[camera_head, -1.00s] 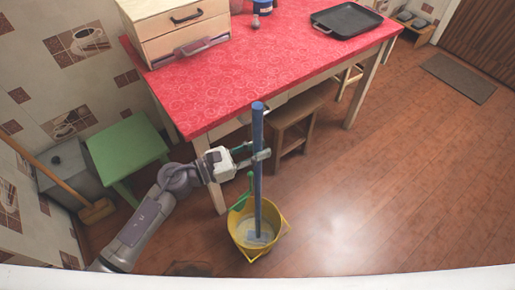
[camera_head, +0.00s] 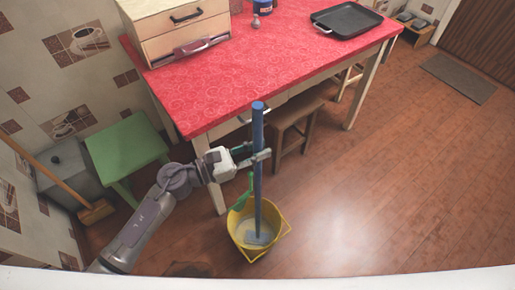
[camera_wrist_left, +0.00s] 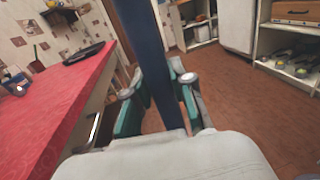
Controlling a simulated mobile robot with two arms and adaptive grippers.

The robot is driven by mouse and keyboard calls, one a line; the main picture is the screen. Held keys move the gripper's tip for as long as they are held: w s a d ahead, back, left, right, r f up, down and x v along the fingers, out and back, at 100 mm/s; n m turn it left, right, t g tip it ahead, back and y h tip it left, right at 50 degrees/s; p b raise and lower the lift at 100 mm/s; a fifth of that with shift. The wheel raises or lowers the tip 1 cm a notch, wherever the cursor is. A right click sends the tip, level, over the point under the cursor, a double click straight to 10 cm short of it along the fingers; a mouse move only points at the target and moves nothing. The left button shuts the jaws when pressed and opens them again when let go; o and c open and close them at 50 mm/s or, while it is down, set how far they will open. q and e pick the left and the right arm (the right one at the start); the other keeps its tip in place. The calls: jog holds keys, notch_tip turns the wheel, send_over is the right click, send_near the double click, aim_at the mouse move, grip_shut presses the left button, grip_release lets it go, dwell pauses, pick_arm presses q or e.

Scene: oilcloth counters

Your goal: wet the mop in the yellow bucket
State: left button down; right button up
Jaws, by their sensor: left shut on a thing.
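The mop (camera_head: 258,185) has a blue handle and stands nearly upright, its lower end inside the yellow bucket (camera_head: 239,242) on the floor. A greyish mop head or water shows at the bottom of the bucket; I cannot tell them apart well. My left gripper (camera_head: 262,156) is shut on the blue handle above the bucket. In the left wrist view, the handle (camera_wrist_left: 146,50) runs between the green fingers of the left gripper (camera_wrist_left: 158,95). My right gripper is in no view.
The red-topped table (camera_head: 260,70) stands just behind the mop, with a drawer box (camera_head: 185,42) and a black pan (camera_head: 346,20) on it. A green stool (camera_head: 127,145) and a broom (camera_head: 55,183) are at left. The floor at right is clear.

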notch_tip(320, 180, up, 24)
jog(key=p, duration=2.4)
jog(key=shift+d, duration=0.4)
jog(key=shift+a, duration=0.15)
